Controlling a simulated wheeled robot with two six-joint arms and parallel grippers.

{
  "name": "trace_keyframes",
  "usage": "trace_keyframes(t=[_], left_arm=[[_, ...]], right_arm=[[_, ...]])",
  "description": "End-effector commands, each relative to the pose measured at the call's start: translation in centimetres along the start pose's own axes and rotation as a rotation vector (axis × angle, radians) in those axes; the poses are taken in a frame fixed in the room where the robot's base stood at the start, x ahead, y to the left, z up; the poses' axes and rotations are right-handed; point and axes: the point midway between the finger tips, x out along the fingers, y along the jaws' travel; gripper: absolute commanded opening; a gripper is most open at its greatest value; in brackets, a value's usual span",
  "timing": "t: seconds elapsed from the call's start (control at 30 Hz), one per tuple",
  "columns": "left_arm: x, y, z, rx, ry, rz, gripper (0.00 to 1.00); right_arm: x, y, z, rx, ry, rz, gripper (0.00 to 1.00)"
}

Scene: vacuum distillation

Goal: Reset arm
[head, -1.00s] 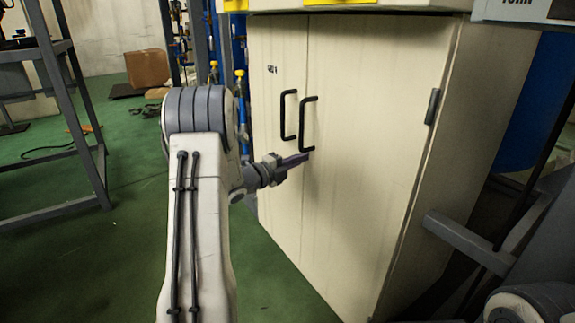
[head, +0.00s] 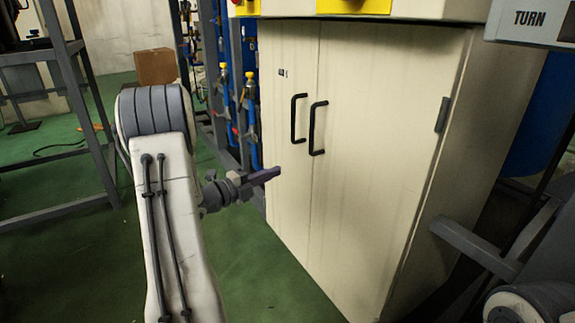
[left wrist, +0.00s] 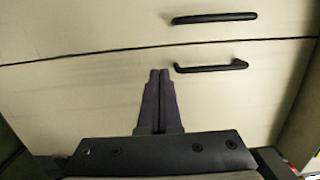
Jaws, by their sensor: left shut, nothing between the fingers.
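My left gripper (head: 266,175) is shut and empty, just left of and below the handles of a cream cabinet (head: 375,150) in the head view. In the left wrist view, its fingers (left wrist: 158,90) are together, with the cabinet front behind them. The left arm comes up from the bottom of the head view and bends at a grey joint. The cabinet doors look closed. Their two black handles are a left handle (head: 299,118) and a right handle (head: 318,128); the gripper is apart from both. My right gripper is not in view.
A grey metal rack (head: 75,120) stands at the left. Blue pipes with yellow fittings (head: 250,110) run beside the cabinet. A cardboard box (head: 156,67) sits at the back. Green floor (head: 75,255) is open around the left arm. A "TURN" sign (head: 530,18) hangs top right.

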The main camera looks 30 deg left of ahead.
Motion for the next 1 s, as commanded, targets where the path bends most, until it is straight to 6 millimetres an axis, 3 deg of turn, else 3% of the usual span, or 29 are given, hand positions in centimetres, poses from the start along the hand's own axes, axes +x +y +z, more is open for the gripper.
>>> trace_keyframes(t=[0.13,0.37,0.47,0.53,0.63,0.73,0.87,1.0], left_arm=[[-1.1,0.0,0.0,-0.002,0.001,0.0,0.0],[-1.0,0.0,-0.1,-0.004,0.003,0.005,0.0],[0.7,-0.1,-0.8,-0.026,-0.006,0.046,0.0],[3.0,-0.2,-2.1,-0.063,-0.027,0.106,0.0],[6.9,-0.3,-5.0,-0.156,-0.087,0.222,0.0],[9.6,-0.4,-9.0,-0.284,-0.177,0.342,0.0],[10.3,0.0,-14.4,-0.451,-0.29,0.474,0.0],[8.7,0.6,-21.0,-0.628,-0.404,0.616,0.0]], right_arm=[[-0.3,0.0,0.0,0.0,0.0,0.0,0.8],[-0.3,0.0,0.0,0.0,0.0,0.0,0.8],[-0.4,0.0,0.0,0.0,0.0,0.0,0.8],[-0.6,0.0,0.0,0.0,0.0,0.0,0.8],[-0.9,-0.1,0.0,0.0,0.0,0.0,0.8],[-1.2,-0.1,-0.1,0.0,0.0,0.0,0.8],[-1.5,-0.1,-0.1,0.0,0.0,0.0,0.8],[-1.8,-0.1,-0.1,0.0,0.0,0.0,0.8]])
